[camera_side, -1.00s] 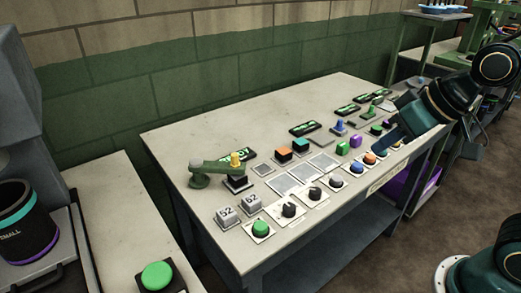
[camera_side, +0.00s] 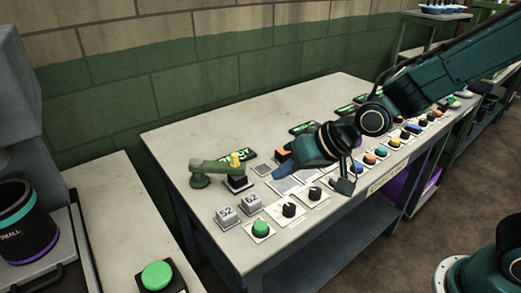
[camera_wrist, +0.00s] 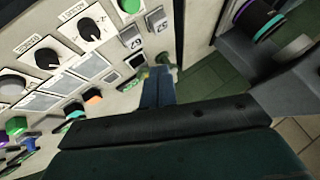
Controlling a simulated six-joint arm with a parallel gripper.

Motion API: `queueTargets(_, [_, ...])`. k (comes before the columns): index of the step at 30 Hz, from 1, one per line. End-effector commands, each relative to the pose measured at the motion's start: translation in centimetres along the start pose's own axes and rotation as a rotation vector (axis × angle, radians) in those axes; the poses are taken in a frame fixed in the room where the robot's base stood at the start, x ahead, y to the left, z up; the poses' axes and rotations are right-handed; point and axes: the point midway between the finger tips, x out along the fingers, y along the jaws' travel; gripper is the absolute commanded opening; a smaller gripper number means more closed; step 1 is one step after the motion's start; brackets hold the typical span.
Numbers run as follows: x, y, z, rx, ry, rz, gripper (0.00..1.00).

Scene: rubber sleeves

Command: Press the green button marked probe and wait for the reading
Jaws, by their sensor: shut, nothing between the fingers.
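A round green button (camera_side: 261,229) sits on a white plate at the near front edge of the table; part of it shows at the top of the wrist view (camera_wrist: 130,4). A larger green button (camera_side: 157,275) on a dark base stands on the left counter. I cannot read a probe marking on either. My gripper (camera_side: 302,153) is shut and empty, above the middle of the table, up and to the right of the nearer button and clear of it. Its blue fingers show in the wrist view (camera_wrist: 158,87).
Two grey numbered cubes (camera_side: 228,215) and black knobs (camera_side: 289,210) stand near the table button. A green lever fixture (camera_side: 202,178) is behind them. Small green-lettered displays (camera_side: 237,155) lie along the back. A dark cup (camera_side: 27,220) stands at far left.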

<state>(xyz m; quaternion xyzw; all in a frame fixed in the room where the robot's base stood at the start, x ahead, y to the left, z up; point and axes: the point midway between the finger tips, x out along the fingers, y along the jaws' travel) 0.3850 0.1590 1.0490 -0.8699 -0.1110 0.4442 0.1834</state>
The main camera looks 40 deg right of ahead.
Motion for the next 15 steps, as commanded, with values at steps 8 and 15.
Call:
queueTargets(8, [3.7,-1.4,0.9,0.057,0.001,-0.056,0.0])
queueTargets(15, [4.6,-1.8,1.2,0.073,0.004,-0.073,0.0])
